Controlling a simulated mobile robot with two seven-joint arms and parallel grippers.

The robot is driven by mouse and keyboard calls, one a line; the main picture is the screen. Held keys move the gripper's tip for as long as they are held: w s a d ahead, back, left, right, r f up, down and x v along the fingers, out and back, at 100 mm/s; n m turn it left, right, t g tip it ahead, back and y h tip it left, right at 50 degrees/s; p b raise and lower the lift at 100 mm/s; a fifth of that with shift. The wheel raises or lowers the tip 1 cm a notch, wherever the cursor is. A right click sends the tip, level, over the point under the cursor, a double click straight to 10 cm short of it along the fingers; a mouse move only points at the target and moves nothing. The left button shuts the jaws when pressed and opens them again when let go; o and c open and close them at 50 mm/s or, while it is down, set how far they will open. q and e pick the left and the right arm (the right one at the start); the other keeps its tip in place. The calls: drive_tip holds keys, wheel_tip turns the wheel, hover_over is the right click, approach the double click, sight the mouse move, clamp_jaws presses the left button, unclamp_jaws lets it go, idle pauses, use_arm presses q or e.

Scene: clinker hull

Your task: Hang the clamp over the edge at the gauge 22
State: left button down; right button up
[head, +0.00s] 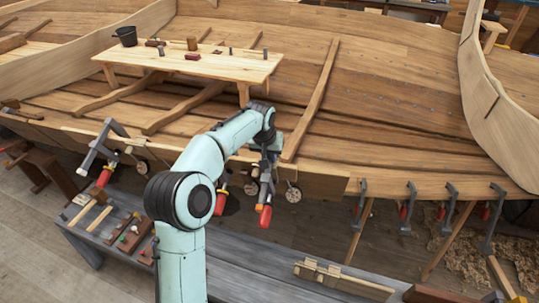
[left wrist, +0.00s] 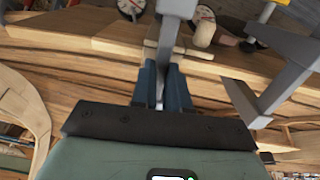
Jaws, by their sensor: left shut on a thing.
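My left gripper (head: 268,150) is at the hull's near edge in the head view. In the left wrist view its dark blue fingers (left wrist: 164,88) are shut on the grey bar of a clamp (left wrist: 169,45). The held clamp (head: 266,187) points downward in the head view, its red handle lowest. I cannot tell whether its jaw rests on the plank edge (head: 325,187). My right gripper is not in view.
Another clamp (left wrist: 270,80) is close to the right of my fingers in the left wrist view. Several clamps hang along the edge to the right (head: 408,205), and one hangs at left (head: 100,155). A grey bench (head: 235,268) with tools stands below; a plank table (head: 215,65) is inside the hull.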

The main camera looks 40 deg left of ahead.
use_arm(q)
drive_tip(key=shift+s, duration=0.1)
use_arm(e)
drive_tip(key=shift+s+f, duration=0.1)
use_arm(q)
drive_tip(key=c, duration=1.1)
unclamp_jaws()
drive_tip(key=shift+o, duration=0.2)
drive_tip(key=shift+f, duration=0.15)
drive_tip(key=p+v, duration=0.1)
drive_tip(key=v, duration=1.2)
drive_tip(key=shift+r, duration=0.3)
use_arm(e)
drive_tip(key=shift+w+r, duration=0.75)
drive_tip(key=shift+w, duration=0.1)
use_arm(q)
drive_tip(key=shift+s+d+f, duration=0.1)
drive_tip(key=shift+s, duration=0.05)
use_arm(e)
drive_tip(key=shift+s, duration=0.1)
